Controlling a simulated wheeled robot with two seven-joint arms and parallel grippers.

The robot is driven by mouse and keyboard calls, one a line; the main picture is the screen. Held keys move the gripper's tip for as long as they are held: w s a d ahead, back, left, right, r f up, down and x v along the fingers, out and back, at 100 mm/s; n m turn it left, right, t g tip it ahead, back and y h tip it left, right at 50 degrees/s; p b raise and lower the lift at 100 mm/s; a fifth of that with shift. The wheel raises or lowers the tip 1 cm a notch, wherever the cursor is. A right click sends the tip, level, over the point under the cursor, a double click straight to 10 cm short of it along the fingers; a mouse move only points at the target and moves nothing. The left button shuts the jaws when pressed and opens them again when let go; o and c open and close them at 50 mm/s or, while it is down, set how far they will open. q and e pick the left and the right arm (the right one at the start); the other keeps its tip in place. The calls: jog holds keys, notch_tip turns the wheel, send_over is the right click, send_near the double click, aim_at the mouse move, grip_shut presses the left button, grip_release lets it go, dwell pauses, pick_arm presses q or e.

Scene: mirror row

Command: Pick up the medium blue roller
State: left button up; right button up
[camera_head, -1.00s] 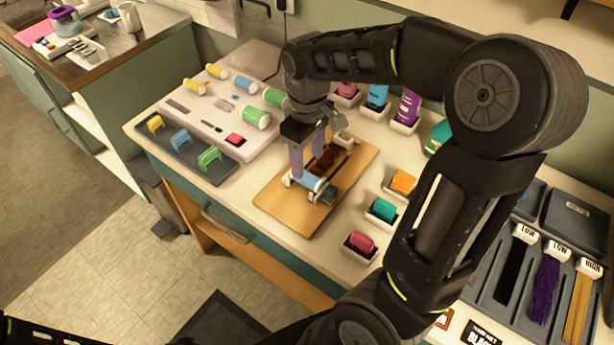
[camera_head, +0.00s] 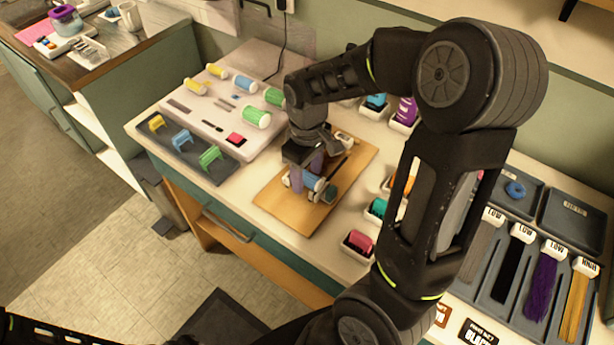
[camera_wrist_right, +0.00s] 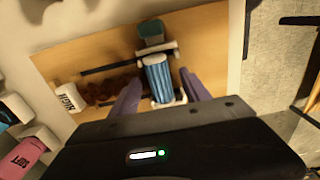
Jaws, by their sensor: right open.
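A ribbed blue roller (camera_head: 313,182) with white ends lies on the wooden board (camera_head: 270,205), in line with a dark teal piece; it also shows in the right wrist view (camera_wrist_right: 158,80). Another blue roller (camera_head: 244,83) lies on the pale tray at the back left, between yellow and green ones. I cannot tell by label which is medium. My right gripper (camera_head: 308,178) is open and low over the board, its purple-grey fingers on either side of the board's roller; the wrist view shows gaps between fingers and roller. My left gripper is out of view.
On the board beside the roller are a brown hair-like strand (camera_wrist_right: 105,90) and a white labelled piece (camera_wrist_right: 68,97). A dark tray (camera_head: 185,150) of coloured clips is left of the board. Small bins with coloured rollers (camera_head: 359,242) stand close at right.

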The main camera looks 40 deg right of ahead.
dwell(0.4)
grip_shut()
dwell(0.4)
